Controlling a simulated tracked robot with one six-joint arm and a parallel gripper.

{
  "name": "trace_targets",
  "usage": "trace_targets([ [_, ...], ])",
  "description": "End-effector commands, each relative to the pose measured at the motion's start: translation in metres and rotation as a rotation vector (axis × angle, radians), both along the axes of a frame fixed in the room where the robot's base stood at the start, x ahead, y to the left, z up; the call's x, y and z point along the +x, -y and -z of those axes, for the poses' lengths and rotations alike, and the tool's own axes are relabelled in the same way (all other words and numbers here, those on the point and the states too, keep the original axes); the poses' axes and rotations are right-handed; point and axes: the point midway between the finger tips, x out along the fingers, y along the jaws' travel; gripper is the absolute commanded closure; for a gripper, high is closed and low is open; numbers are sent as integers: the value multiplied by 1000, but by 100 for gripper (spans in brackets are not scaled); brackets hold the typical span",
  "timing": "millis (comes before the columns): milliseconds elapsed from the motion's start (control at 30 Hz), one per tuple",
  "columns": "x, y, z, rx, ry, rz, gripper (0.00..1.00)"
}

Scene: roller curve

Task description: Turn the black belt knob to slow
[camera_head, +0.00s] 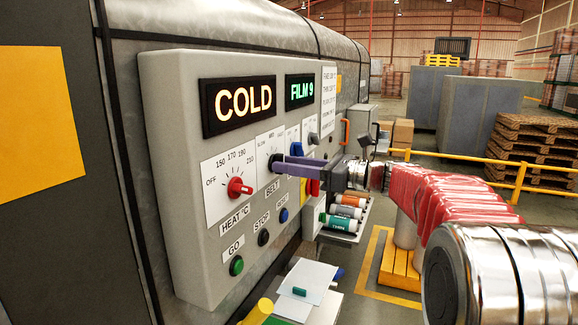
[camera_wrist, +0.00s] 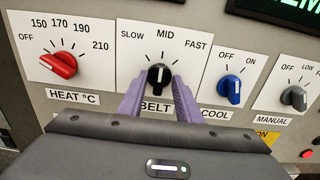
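The black belt knob (camera_wrist: 159,76) is on a white plate marked SLOW, MID and FAST, above the BELT label (camera_wrist: 155,106). Its white pointer line points up, at MID. My gripper (camera_wrist: 161,85) has two purple fingers, open, with the knob between or just beyond their tips. Whether the fingers touch the knob I cannot tell. In the head view, my gripper (camera_head: 281,164) reaches in from the right to the panel, and its fingers partly hide the knob (camera_head: 273,163) and its plate.
On the grey panel (camera_head: 170,110), the red heat knob (camera_wrist: 59,66) is left of the belt knob and the blue cool knob (camera_wrist: 233,88) is right. A grey manual knob (camera_wrist: 296,96) is farther right. GO (camera_head: 236,265) and STOP (camera_head: 263,238) buttons sit below.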

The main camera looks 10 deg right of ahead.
Motion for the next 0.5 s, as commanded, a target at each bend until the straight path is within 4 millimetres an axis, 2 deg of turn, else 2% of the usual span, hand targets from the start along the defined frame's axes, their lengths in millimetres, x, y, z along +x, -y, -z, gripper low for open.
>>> trace_targets([
  [133,0,0,0,0,0,0,70],
  [500,0,0,0,0,0,0,96],
])
